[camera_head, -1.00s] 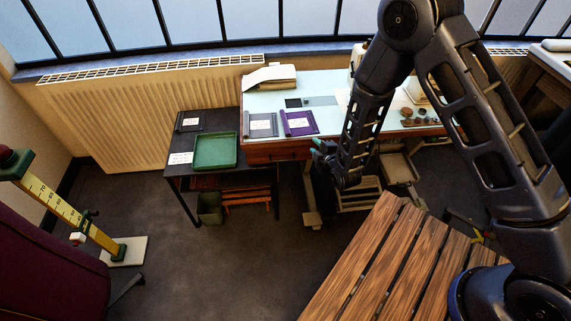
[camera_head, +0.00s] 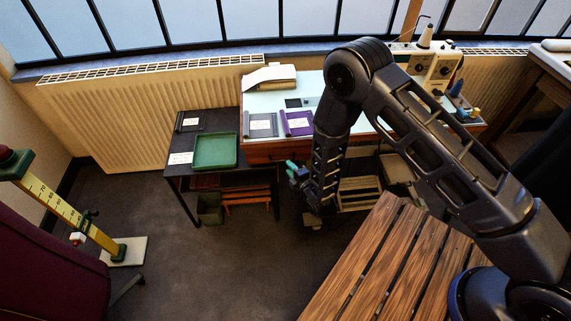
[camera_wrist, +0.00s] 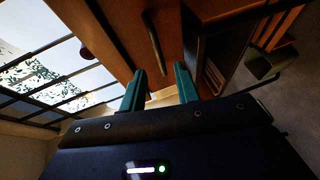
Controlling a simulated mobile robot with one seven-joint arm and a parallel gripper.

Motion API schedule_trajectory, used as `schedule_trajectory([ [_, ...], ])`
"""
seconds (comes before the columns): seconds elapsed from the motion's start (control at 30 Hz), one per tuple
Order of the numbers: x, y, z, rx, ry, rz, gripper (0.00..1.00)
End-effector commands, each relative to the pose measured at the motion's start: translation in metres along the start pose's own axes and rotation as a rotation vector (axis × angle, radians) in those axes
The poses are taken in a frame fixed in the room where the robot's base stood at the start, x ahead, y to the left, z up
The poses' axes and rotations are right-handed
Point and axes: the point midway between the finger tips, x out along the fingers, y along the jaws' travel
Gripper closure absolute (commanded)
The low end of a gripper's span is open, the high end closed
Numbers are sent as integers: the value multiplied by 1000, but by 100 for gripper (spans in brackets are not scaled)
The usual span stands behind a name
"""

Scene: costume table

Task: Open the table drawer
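The table (camera_head: 310,80) has a pale blue top and a brown wooden drawer (camera_head: 262,154) under its front edge. In the wrist view the wooden drawer front (camera_wrist: 115,35) fills the upper middle, with a dark bar handle (camera_wrist: 153,38) on it. My gripper (camera_head: 293,168) is in front of the table, low and near the right part of the drawer front. In the wrist view my gripper (camera_wrist: 160,69) has its two teal fingers apart with nothing between them. The handle lies beyond the fingertips, apart from them. The drawer looks closed. My arm hides part of the table front.
A dark side table (camera_head: 190,148) with a green tray (camera_head: 215,151) stands left of the drawer. A wooden slatted bench (camera_head: 375,265) is at the front right. A sewing machine (camera_head: 430,68) stands on the table's right.

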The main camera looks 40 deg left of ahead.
Motion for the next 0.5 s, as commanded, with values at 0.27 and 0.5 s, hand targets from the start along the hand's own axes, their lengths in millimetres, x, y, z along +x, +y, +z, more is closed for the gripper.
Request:
schedule_trajectory([
  [0.27, 37, 0, 0, 0, 0, 1, 68],
  [0.5, 46, 0, 0, 0, 0, 0, 68],
])
